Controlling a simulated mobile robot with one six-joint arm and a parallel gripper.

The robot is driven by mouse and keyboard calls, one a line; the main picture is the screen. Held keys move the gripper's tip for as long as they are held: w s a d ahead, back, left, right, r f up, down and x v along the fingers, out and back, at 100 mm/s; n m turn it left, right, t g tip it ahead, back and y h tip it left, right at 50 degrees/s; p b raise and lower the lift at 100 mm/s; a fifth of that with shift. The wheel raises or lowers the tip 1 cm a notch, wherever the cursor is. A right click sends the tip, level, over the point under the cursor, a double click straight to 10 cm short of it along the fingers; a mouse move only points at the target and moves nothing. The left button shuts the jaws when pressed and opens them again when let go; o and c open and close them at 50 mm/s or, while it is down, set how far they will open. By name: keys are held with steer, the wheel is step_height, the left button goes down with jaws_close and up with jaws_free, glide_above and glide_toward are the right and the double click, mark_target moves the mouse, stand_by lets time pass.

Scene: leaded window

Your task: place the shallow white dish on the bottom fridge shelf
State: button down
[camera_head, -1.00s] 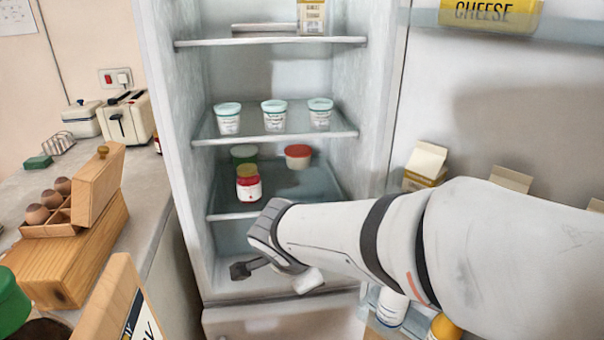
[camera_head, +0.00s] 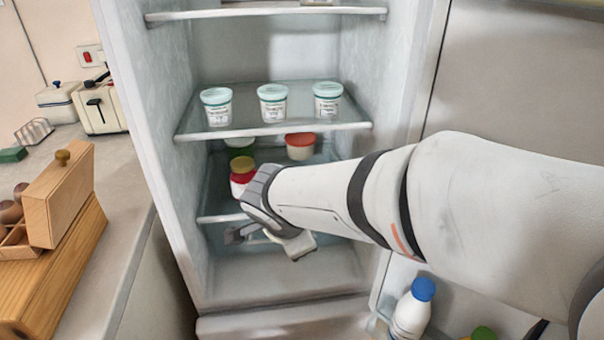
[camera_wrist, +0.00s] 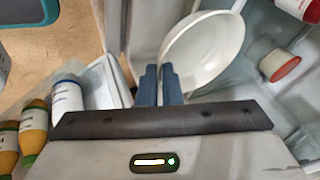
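In the head view my gripper is at the front of the open fridge, partly hiding the red jar.
A glass shelf above it holds a red jar (camera_head: 241,182), a green-lidded tub and a red-lidded tub (camera_head: 300,147). Several white tubs stand on the shelf (camera_head: 190,136) above that. A blue-capped bottle (camera_head: 412,312) is at the door, right. A counter with a wooden box (camera_head: 58,200) lies left.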

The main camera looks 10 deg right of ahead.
steer(key=w+d+p, duration=0.1)
steer(key=w+d, duration=0.1)
steer(key=w, duration=0.3)
steer(key=w+d+p, duration=0.1)
steer(key=w+d, duration=0.2)
steer(key=w, duration=0.2)
steer(key=w+d+p, duration=0.2)
steer(key=w, duration=0.4)
steer(key=shift+d, duration=0.3)
steer(key=shift+w, duration=0.15)
steer(key=shift+f, duration=1.75)
steer(key=shift+f+b, duration=0.15)
steer(key=shift+b, duration=0.25)
steer(key=c, duration=1.6)
jaws_free()
steer(key=shift+r+p, duration=0.2)
steer(key=shift+p, duration=0.1)
